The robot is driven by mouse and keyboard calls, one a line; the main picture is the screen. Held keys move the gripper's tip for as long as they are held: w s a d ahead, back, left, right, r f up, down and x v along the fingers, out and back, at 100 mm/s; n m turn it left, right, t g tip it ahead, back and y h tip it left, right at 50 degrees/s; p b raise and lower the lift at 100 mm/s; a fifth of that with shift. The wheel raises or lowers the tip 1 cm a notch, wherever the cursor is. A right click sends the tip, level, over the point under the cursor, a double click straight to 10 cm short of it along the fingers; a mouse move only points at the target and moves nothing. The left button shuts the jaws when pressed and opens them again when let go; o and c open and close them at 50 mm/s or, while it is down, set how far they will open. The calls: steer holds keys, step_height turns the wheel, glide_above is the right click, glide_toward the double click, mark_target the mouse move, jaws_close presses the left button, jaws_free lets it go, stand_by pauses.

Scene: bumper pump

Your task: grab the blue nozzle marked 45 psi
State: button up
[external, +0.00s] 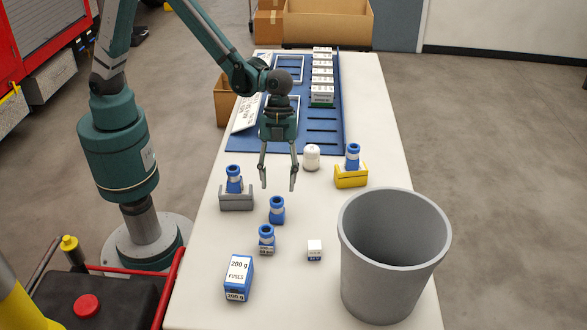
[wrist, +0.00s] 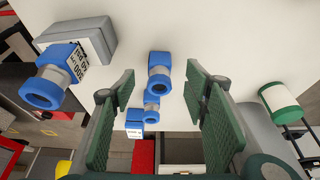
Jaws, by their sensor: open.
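My gripper (external: 278,186) is open and empty, pointing down above the table, behind the loose nozzles in the external view. One stands in a grey holder (external: 236,201) at left, the grey-holder nozzle (external: 234,181). A middle nozzle (external: 277,211) and a front nozzle (external: 266,236) stand loose. Another nozzle (external: 352,156) is in a yellow holder (external: 350,178). In the wrist view the middle nozzle (wrist: 159,75) appears between my fingers. The grey-holder nozzle (wrist: 50,85) has a label with "psi"; I cannot read any 45 clearly.
A large grey bin (external: 390,255) stands at front right. A blue tray (external: 322,127) with white boxes lies behind.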

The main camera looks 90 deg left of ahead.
mark_target(277, 209)
steer(key=shift+w+d+f+m, duration=0.1)
steer(key=shift+d+f+m, duration=0.2)
steer(key=shift+d+f, duration=0.4)
steer(key=shift+f, duration=0.15)
steer(key=shift+x, duration=1.15)
steer(key=shift+b+x, duration=1.05)
steer(key=shift+x, duration=1.55)
steer(key=shift+d, duration=0.15)
steer(key=c, duration=1.1)
steer(key=shift+r, duration=0.25)
